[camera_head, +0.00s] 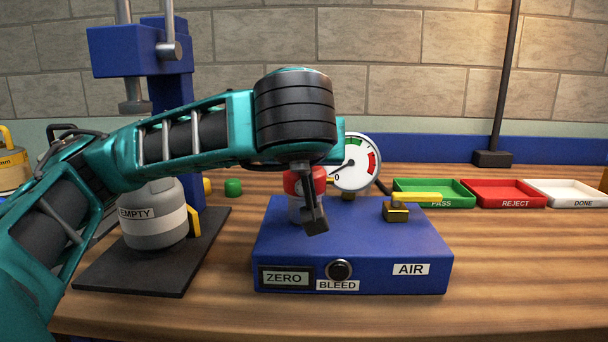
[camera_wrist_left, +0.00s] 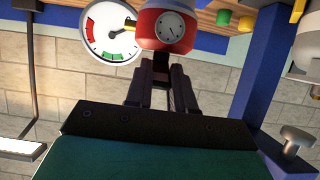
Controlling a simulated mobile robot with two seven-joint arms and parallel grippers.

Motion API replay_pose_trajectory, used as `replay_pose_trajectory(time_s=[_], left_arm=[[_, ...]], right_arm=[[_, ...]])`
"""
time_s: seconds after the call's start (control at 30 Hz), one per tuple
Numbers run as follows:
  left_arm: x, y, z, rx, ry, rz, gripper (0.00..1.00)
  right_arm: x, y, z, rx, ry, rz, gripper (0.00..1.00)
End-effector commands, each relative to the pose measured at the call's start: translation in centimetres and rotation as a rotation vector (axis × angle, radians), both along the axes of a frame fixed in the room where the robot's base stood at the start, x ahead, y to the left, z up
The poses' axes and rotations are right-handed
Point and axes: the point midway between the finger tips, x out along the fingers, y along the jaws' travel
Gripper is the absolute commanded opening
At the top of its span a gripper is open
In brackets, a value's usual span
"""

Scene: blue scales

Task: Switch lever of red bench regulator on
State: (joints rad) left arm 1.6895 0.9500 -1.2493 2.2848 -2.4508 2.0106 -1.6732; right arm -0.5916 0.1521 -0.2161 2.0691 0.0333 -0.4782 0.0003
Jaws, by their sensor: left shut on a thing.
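A small red-topped, grey-bodied device (camera_head: 305,182) stands upright on a blue box (camera_head: 405,242). In the left wrist view its red part (camera_wrist_left: 166,14) carries a small dial. My left gripper (camera_head: 314,222) reaches down at this device and is shut on it; the arm and fingers hide part of it. The fingers also show in the left wrist view (camera_wrist_left: 160,80). A brass valve (camera_head: 396,213) with a flat yellow lever (camera_head: 418,196), pointing right, sits on the box behind the AIR label. My right gripper is out of view.
Green (camera_head: 436,192), red (camera_head: 505,193) and white (camera_head: 565,193) trays lie at the right. A blue press (camera_head: 172,75) with a grey EMPTY canister (camera_head: 154,230) stands left. The wooden table front right is clear.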

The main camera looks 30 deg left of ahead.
Motion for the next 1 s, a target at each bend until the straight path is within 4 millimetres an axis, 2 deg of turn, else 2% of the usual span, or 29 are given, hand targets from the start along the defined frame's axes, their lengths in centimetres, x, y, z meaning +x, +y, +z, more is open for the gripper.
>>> replay_pose_trajectory(time_s=[0.03, 0.13, 0.83, 0.87, 1.0], left_arm=[[-0.08, -0.05, -0.55, 0.014, -0.028, -0.001, 0.0], [-0.11, -0.07, -0.63, 0.037, -0.064, 0.0, 0.0], [-0.18, -0.11, -0.45, 0.073, -0.124, 0.0, 0.0], [-0.18, -0.11, -0.45, 0.073, -0.124, 0.0, 0.24], [-0.18, -0.11, -0.49, 0.073, -0.123, 0.001, 0.37]], right_arm=[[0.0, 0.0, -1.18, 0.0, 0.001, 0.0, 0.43], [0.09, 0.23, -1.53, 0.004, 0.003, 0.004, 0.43], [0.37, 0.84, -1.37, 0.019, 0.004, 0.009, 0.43], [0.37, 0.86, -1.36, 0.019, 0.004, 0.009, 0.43], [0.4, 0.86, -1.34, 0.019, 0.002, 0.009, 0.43]])
